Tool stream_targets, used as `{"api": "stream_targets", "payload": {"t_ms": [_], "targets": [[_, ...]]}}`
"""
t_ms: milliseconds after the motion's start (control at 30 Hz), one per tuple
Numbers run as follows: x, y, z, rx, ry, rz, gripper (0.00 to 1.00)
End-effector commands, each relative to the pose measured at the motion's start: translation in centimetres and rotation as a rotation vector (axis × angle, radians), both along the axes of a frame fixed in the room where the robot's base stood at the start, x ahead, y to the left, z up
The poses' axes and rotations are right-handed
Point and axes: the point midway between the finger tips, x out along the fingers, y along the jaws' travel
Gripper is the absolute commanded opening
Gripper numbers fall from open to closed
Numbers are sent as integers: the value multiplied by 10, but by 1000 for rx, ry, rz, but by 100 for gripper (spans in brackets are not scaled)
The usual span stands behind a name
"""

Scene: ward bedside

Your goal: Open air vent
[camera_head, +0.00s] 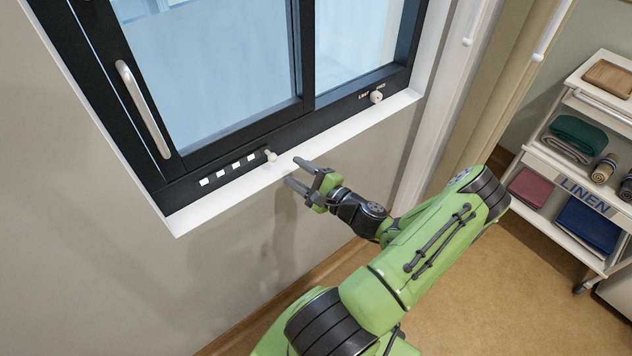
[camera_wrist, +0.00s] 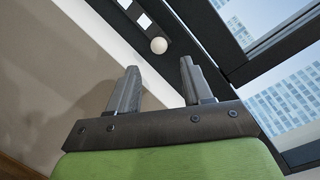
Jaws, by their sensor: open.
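The air vent (camera_head: 228,170) is a strip with a row of white squares on the dark lower frame of the window. A round, pale knob (camera_head: 270,155) sticks out at its right end. In the wrist view the knob (camera_wrist: 158,45) lies beyond the fingertips, roughly in line with the gap between them, with white squares of the vent (camera_wrist: 143,20) beside it. My gripper (camera_head: 293,171) is open and empty, just right of and below the knob, apart from it. Its two fingers also show in the wrist view (camera_wrist: 158,78).
A second pale knob (camera_head: 376,97) with small lettering sits further right on the frame. A long white handle (camera_head: 143,108) is on the left sash. The white sill (camera_head: 230,197) runs below the frame. A linen cart (camera_head: 585,165) and curtain stand at the right.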

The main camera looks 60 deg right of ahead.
Motion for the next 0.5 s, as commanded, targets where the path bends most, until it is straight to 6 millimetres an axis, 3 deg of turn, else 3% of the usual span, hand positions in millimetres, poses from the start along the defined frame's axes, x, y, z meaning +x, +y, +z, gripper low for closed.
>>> {"api": "stream_targets", "payload": {"t_ms": [100,200,333,500], "targets": [[-34,1,1,0,3,-6,50],[-54,4,0,0,3,-5,50],[-68,6,0,0,2,-1,50],[-71,6,0,0,1,0,50]]}}
